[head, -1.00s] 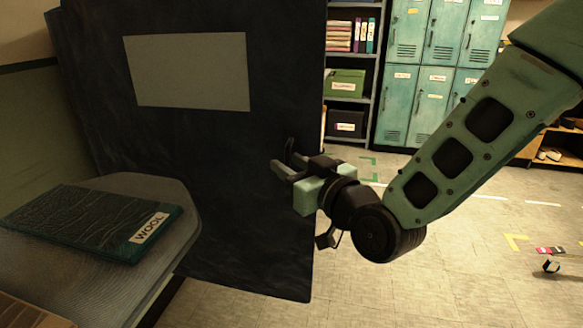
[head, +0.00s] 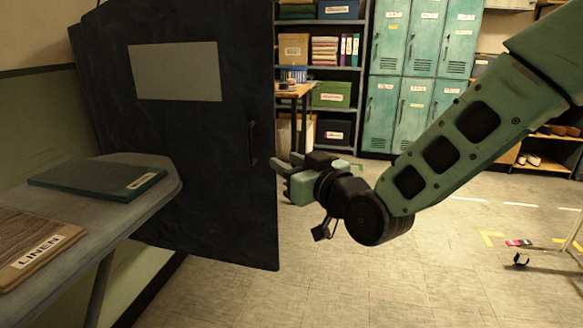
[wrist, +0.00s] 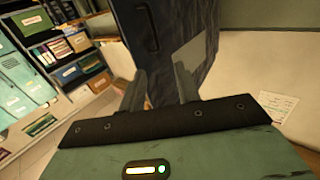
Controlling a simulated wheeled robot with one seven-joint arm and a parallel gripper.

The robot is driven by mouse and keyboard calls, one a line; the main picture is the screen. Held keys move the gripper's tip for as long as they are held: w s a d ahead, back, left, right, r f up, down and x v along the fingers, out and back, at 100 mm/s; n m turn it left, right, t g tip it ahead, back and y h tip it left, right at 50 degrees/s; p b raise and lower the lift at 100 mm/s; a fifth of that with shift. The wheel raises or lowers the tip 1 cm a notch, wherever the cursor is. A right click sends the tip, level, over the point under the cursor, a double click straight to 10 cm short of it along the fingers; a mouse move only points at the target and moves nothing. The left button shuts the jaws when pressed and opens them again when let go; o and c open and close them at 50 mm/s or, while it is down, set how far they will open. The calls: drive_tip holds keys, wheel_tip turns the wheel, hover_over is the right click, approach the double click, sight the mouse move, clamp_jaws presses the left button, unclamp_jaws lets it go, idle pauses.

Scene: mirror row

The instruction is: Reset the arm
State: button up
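My gripper (head: 281,172) is at the end of my green arm, just right of a dark door's free edge in the head view. The dark door (head: 190,190) stands open, with a pale panel and a black bar handle (head: 252,143) near its right edge. My gripper is apart from the handle. In the wrist view my two fingers (wrist: 159,72) stand apart with nothing between them. The handle (wrist: 151,27) and the door (wrist: 180,40) lie beyond the fingertips there.
A grey board (head: 110,210) at left bears a green WOOL slab (head: 97,179) and a brown LINEN slab (head: 35,245). Shelves (head: 327,70) and teal lockers (head: 415,70) stand at the back. A thin stand (head: 555,248) is at far right.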

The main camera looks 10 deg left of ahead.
drive_tip(key=shift+s, duration=0.1)
idle(0.3)
drive_tip(key=s+d+f+g+h, duration=0.3)
drive_tip(key=s+d+f+g, duration=0.1)
drive_tip(key=s, duration=0.3)
drive_tip(key=s+d+f+g+h, duration=0.3)
drive_tip(key=s+d+f, duration=0.1)
drive_tip(key=s, duration=0.3)
drive_tip(key=s+d+f+m+g+h, duration=0.15)
drive_tip(key=s+d+g+h, duration=0.45)
drive_tip(key=s+d, duration=0.95)
wheel_tip(320, 180, up, 17)
drive_tip(key=a+p, duration=0.2)
drive_tip(key=p, duration=1.6)
drive_tip(key=shift+s+r, duration=0.2)
drive_tip(key=shift+s, duration=0.05)
drive_tip(key=shift+n, duration=0.25)
